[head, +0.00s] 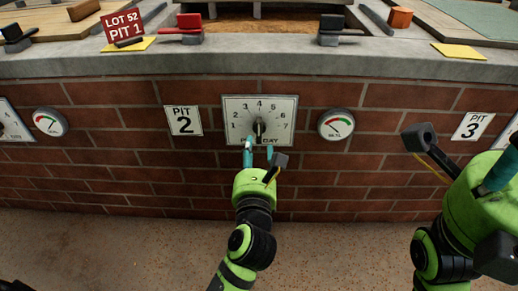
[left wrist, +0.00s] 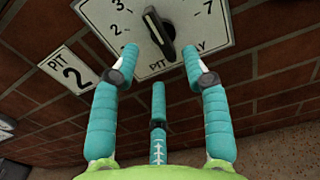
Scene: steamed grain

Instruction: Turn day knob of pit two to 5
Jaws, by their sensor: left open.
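The pit two day knob (head: 260,128) is a dark bar knob on a white dial plate (head: 232,103) numbered 1 to 7, fixed to the brick wall. It stands nearly upright in the head view, its upper end toward about 4; the exact reading is unclear. In the left wrist view the knob (left wrist: 159,35) is tilted, with a pale line along it. My left gripper (head: 259,149) is open, its teal fingertips (left wrist: 160,57) to either side just below the knob, not closed on it. My right gripper (head: 500,170) is partly in view at the right edge, its fingertips cut off.
The "PIT 2" sign (head: 184,120) is left of the dial, and a round gauge (head: 336,124) is to its right. The "PIT 3" sign (head: 472,126) is further right. A concrete ledge (head: 290,63) juts out above. The floor (head: 120,245) in front is clear.

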